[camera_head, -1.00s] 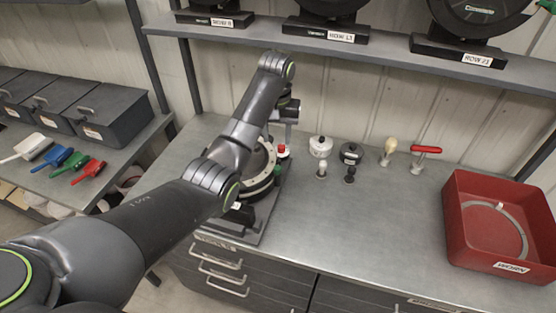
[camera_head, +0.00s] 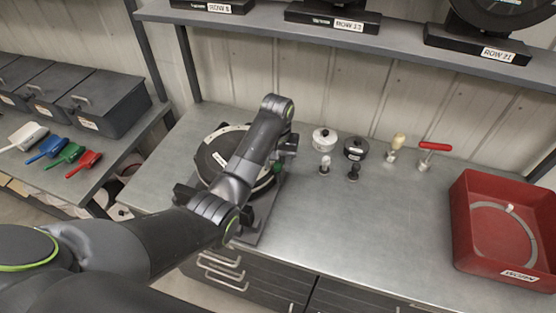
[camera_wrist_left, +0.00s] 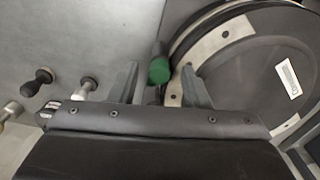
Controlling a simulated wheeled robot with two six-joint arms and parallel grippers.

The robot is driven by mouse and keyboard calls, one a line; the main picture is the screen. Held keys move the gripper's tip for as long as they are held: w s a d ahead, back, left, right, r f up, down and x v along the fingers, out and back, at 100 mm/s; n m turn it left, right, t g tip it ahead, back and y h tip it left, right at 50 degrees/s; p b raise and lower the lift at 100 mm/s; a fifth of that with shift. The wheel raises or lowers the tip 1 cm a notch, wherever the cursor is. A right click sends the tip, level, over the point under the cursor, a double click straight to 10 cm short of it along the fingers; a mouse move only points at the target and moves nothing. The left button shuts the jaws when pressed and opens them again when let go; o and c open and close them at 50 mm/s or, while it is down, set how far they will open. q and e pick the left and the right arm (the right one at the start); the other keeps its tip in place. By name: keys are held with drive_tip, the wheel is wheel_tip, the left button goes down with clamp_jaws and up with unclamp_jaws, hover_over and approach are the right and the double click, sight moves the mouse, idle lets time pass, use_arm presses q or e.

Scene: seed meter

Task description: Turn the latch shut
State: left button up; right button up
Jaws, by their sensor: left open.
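The seed meter (camera_head: 213,160) is a round dark housing with a pale rim band and a white label, on a base plate on the bench. It fills the right of the left wrist view (camera_wrist_left: 255,70). A green-ended knob (camera_wrist_left: 160,71), apparently the latch handle, stands beside its rim; a bit of green (camera_head: 277,168) shows in the head view. My left gripper (camera_wrist_left: 160,82) is open, with one finger on each side of the green knob; contact cannot be told. In the head view my forearm hides part of the meter and most of the gripper.
Right of the meter stand a white canister (camera_head: 324,140), a black canister (camera_head: 355,149), small knobbed pieces (camera_head: 353,171) and a red T-handled tool (camera_head: 435,147). A red bin (camera_head: 470,240) holding a ring is at far right. A shelf (camera_head: 270,22) overhangs the back. The front middle bench is clear.

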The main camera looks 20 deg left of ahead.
use_arm(q)
clamp_jaws()
drive_tip(key=n, duration=0.4)
drive_tip(key=shift+n, duration=0.3)
drive_tip(key=n, duration=0.9)
drive_tip(key=shift+n, duration=2.2)
